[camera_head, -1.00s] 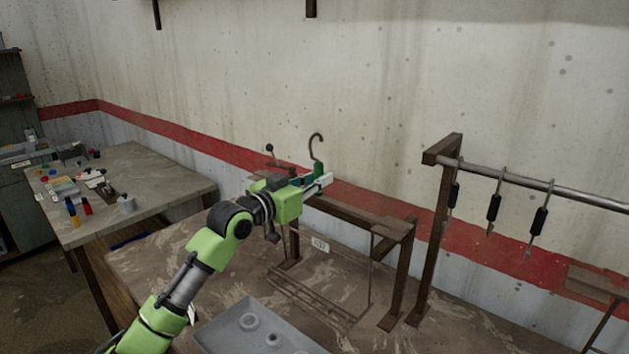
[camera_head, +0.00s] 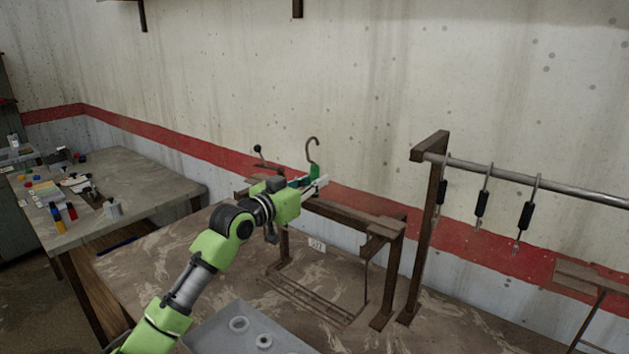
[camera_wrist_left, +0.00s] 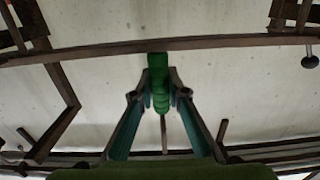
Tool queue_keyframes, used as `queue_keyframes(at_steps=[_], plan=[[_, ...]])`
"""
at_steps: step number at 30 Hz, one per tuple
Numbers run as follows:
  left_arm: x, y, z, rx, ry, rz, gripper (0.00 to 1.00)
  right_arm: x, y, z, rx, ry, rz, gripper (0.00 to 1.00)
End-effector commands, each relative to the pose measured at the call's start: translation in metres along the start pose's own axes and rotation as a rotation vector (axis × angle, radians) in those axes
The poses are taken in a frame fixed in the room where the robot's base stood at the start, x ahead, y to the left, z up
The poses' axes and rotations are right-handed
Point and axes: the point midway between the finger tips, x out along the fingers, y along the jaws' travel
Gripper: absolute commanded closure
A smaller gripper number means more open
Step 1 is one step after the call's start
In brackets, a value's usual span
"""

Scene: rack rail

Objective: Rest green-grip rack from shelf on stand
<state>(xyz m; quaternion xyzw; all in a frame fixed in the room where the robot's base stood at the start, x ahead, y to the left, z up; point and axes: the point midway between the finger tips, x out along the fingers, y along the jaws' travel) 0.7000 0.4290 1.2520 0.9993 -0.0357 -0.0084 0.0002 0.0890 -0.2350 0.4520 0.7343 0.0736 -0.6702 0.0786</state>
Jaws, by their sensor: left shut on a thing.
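My left gripper (camera_head: 314,183) is shut on the green grip (camera_head: 314,172) of the rack. A dark open hook (camera_head: 313,149) stands up above the grip. In the left wrist view the green grip (camera_wrist_left: 158,82) is between the two fingers, with a thin rod beyond it. A wooden stand (camera_head: 385,228) with a top beam and legs is on the table, just behind and right of the gripper. Wire bars (camera_head: 305,300) show low behind the arm; whether they belong to the held rack is unclear. My right gripper is not in view.
A metal rail (camera_head: 560,182) on a wooden post stands right, with several black-grip hooks hanging from it. A grey tray (camera_head: 215,335) is at the front of the table (camera_head: 150,270). A side table (camera_head: 150,175) with small items is at the left. Wooden brackets are on the wall above.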

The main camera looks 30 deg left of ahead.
Motion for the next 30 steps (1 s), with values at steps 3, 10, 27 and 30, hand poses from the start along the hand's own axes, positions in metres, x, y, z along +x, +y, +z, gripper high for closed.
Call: queue_keyframes(at_steps=[3,10,27,30], plan=[[-0.0003,-0.0003,0.0,0.001,0.005,-0.001,1.0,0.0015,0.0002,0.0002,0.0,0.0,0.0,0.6],[-0.0003,-0.0003,0.0004,0.001,0.006,-0.001,1.0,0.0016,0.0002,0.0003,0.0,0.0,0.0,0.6],[-0.0003,-0.0004,0.0047,0.001,0.005,-0.001,1.0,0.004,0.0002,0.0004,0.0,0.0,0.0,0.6],[-0.0003,-0.0004,0.0053,0.001,0.006,-0.001,0.8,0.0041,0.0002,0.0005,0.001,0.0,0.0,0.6]])
